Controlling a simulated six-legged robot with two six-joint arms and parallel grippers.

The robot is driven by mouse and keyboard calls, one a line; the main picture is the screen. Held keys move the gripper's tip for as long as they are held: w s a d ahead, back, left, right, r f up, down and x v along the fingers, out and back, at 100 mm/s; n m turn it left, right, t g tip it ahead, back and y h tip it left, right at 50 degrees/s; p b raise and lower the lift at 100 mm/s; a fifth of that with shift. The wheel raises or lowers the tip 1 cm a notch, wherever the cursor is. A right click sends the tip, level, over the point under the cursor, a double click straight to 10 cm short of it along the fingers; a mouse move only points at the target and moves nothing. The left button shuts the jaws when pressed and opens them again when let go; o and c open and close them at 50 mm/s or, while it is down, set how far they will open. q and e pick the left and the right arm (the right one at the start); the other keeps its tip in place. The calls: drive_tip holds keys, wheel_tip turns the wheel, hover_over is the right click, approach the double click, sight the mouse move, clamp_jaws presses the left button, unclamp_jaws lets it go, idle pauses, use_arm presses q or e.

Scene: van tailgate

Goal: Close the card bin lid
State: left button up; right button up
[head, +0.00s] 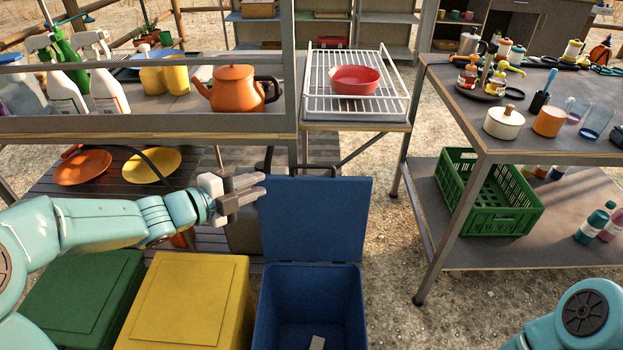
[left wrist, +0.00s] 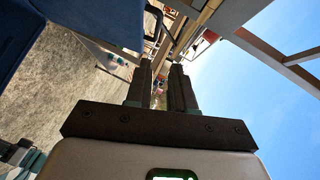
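The blue bin (head: 311,300) stands at the bottom centre of the head view, with a small pale piece (head: 317,342) inside. I take it as the card bin. Its blue lid (head: 316,220) is open and stands upright at the back. My left gripper (head: 258,186) is at the lid's upper left edge, empty, its fingers a little apart. I cannot tell whether it touches the lid. In the left wrist view the gripper's fingers (left wrist: 160,70) show a narrow gap, with the blue lid (left wrist: 105,18) at upper left. My right gripper is out of view.
A yellow bin (head: 187,300) and a green bin (head: 80,298) stand left of the blue bin, lids shut. A dark handle-like bar (head: 300,168) is behind the lid. A shelf with an orange kettle (head: 236,90) is above. Gravel (head: 395,290) lies open to the right.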

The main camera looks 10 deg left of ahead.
sight(311, 168)
use_arm(q)
drive_tip(key=x, duration=0.5)
drive_tip(key=b+x, duration=0.1)
drive_tip(key=x, duration=1)
drive_tip(key=shift+w+f+b, duration=0.2)
drive_tip(key=shift+f+b, duration=0.2)
drive_tip(key=shift+f, duration=0.05)
clamp_jaws()
